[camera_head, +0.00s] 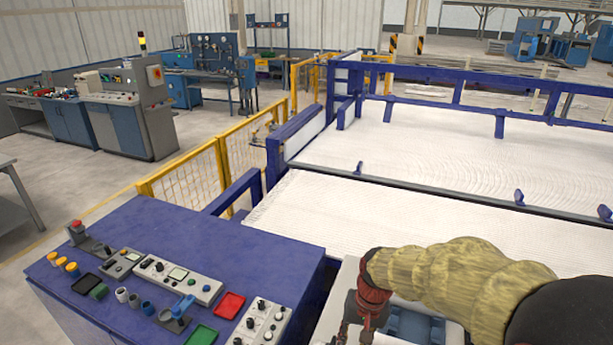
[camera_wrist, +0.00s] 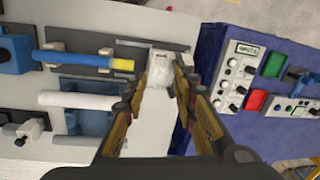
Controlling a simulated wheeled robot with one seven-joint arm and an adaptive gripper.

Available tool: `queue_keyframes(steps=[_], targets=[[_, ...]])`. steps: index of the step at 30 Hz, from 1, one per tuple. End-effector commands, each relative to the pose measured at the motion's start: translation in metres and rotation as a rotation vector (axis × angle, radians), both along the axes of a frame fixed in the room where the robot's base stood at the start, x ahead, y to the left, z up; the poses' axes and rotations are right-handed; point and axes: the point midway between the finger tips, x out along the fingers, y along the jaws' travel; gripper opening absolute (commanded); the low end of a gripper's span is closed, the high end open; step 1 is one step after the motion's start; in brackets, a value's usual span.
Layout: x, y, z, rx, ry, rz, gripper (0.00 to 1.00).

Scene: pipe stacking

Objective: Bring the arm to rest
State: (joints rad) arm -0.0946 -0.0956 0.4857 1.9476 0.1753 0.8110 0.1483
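My gripper (camera_wrist: 163,72) shows in the wrist view with its two orange-brown fingers spread apart over a pale panel. A small white, crumpled-looking piece (camera_wrist: 160,68) shows between the fingertips; I cannot tell whether it touches them or lies below. In the head view my gripper (camera_head: 368,312) is at the lower right, beside the blue control desk, with its tips partly hidden. My arm reaches in from the right in a tan sleeve. A blue pipe with a yellow end (camera_wrist: 80,60) and a white pipe (camera_wrist: 76,101) lie left of the gripper in the wrist view.
The blue control desk (camera_head: 140,235) with buttons, small trays and a blue joystick (camera_head: 180,308) stands left of my gripper. A blue-framed machine with a white bed (camera_head: 400,220) lies beyond. A yellow mesh fence (camera_head: 195,172) stands behind the desk.

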Motion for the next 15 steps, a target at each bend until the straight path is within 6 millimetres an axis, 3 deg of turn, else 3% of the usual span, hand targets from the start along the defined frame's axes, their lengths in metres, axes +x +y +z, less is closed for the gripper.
queue_keyframes(steps=[9,15], targets=[[-0.078,-0.036,0.045,-0.069,-0.138,0.149,0.28],[-0.125,-0.058,0.061,-0.121,-0.273,0.186,0.28]])
